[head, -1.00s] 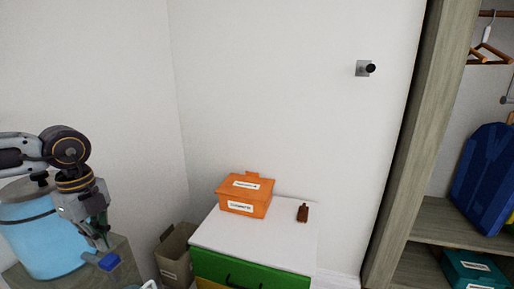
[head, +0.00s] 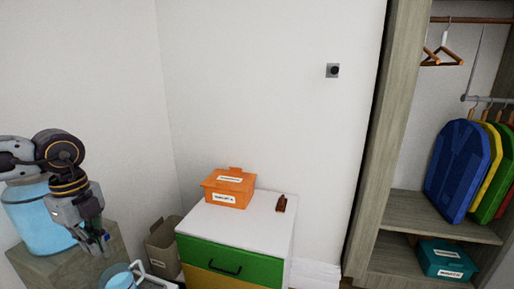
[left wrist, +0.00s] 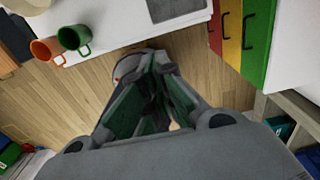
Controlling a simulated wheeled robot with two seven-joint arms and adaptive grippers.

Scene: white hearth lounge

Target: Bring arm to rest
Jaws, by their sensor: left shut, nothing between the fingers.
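My left arm comes in from the left in the head view. My left gripper (head: 103,243) hangs pointing down, shut and empty, in front of the light blue container (head: 36,216) on a wooden stand. In the left wrist view the left gripper (left wrist: 157,95) also shows shut, with the wooden floor behind it. My right gripper is in neither view.
A white-topped drawer unit (head: 262,223) bears an orange box (head: 229,190) and a small brown object (head: 281,203). A beige bin (head: 162,246) stands beside it. A blue mug (head: 122,279) is below the gripper. An open wardrobe (head: 401,195) stands at the right.

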